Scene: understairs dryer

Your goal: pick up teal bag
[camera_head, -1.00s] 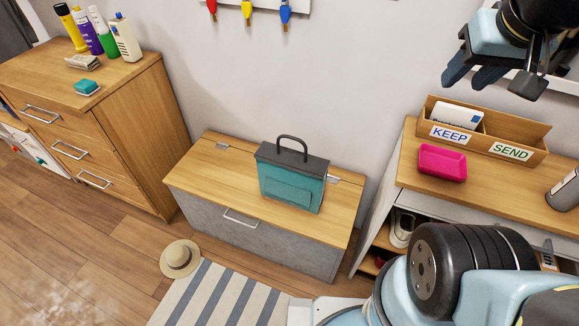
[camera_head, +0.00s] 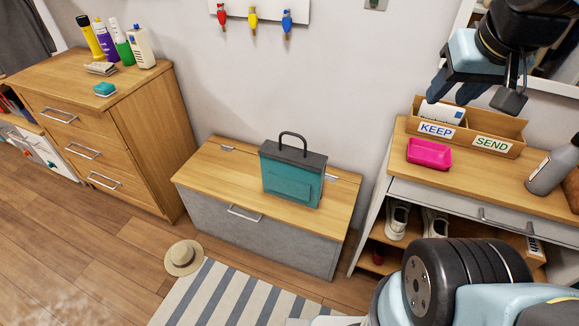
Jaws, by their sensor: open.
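The teal bag (camera_head: 291,180) stands upright on the wooden lid of a storage bench (camera_head: 225,172). It has a dark grey top and a dark loop handle (camera_head: 293,137) pointing up, and a front pocket. My gripper (camera_head: 468,98) is at the upper right, high up and well to the right of the bag, apart from it. Its fingers point down in front of the letter box. It is open, and I see nothing between its fingers.
A drawer chest (camera_head: 98,130) with bottles stands left. At right, a shoe cabinet (camera_head: 465,190) carries a pink tray (camera_head: 429,153), a KEEP/SEND letter box (camera_head: 492,142) and a grey bottle (camera_head: 553,168). A straw hat (camera_head: 184,258) and striped rug (camera_head: 225,298) lie on the floor.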

